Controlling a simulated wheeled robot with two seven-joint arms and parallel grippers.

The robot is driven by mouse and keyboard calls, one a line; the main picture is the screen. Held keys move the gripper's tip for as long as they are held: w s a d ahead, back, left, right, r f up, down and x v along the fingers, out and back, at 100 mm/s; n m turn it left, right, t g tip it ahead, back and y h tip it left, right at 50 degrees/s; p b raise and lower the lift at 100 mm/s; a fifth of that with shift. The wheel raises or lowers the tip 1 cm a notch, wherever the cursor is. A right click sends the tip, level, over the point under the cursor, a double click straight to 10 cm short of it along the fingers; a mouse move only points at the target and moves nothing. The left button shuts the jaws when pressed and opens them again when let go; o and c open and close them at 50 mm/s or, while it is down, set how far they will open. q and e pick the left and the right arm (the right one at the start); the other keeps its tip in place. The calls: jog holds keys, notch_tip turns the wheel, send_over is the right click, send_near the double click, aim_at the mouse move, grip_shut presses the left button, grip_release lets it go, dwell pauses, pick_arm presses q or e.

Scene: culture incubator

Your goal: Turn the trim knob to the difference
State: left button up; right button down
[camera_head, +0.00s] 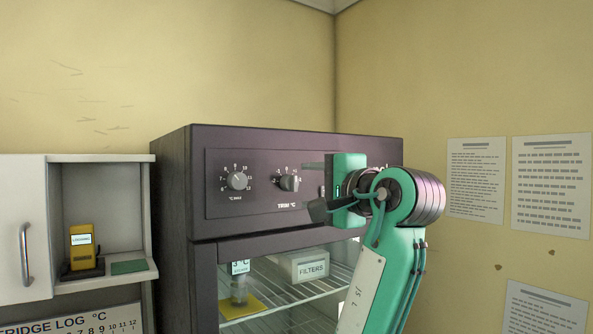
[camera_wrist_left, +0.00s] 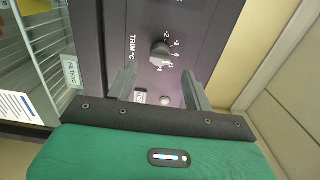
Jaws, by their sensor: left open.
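The trim knob (camera_head: 289,183) is a dark round knob on the incubator's front panel, with a numbered scale around it and "TRIM °C" below. It also shows in the left wrist view (camera_wrist_left: 160,55). My left gripper (camera_head: 313,187) is open and empty, just right of the knob in the head view. In the left wrist view its fingers (camera_wrist_left: 158,82) stand apart, one toward each side of the knob, with no contact visible. The exact knob setting is too small to read. A second numbered dial (camera_head: 237,181) is left of the trim knob. My right gripper is not in view.
The incubator's glass front (camera_head: 290,285) shows a "FILTERS" box (camera_head: 311,265) and a labelled container (camera_head: 239,287) on a yellow mat. At left, a yellow logger (camera_head: 82,245) stands in a white cabinet niche, above a fridge log sheet (camera_head: 75,322). Papers (camera_head: 551,182) hang on the right wall.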

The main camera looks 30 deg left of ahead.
aim_at(296, 184)
pick_arm(q)
jog(key=p+x, duration=0.2)
jog(key=x, duration=0.2)
jog(key=shift+w+a+r, duration=0.1)
jog(key=shift+a+r, duration=0.05)
jog(key=shift+w+a, duration=0.25)
jog(key=shift+a, duration=0.4)
jog(key=shift+c, duration=0.2)
jog(key=shift+d, duration=0.1)
jog(key=c, duration=0.9)
